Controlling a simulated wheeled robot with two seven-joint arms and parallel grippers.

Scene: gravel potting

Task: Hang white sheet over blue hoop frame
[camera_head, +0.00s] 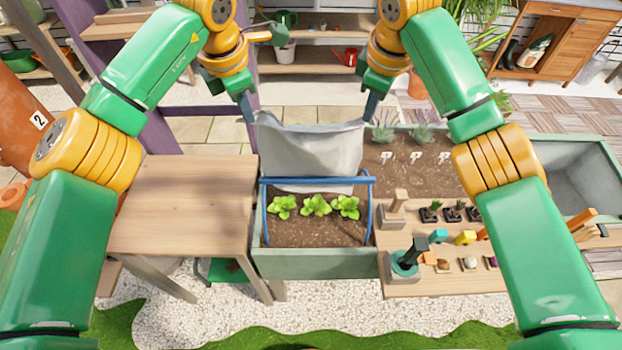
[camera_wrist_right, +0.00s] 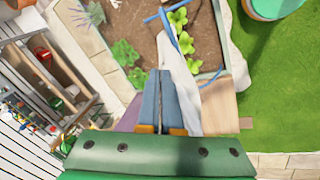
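The white sheet (camera_head: 310,150) hangs spread between my two grippers, sagging in the middle. My left gripper (camera_head: 248,112) is shut on its upper left corner, and my right gripper (camera_head: 371,108) is shut on its upper right corner. In the right wrist view the shut fingers (camera_wrist_right: 171,105) have the sheet (camera_wrist_right: 183,85) beside them. The blue hoop frame (camera_head: 320,181) stands over a green planter box (camera_head: 312,265) with three leafy plants. The sheet hangs on the far side of the hoop's top bar, its lower part behind the bar. I cannot tell whether they touch.
A wooden table (camera_head: 180,205) stands left of the planter. A wooden work surface (camera_head: 430,285) with tools and small pots stands right. A soil bed (camera_head: 410,170) lies behind that, and an empty grey trough (camera_head: 575,175) is at far right.

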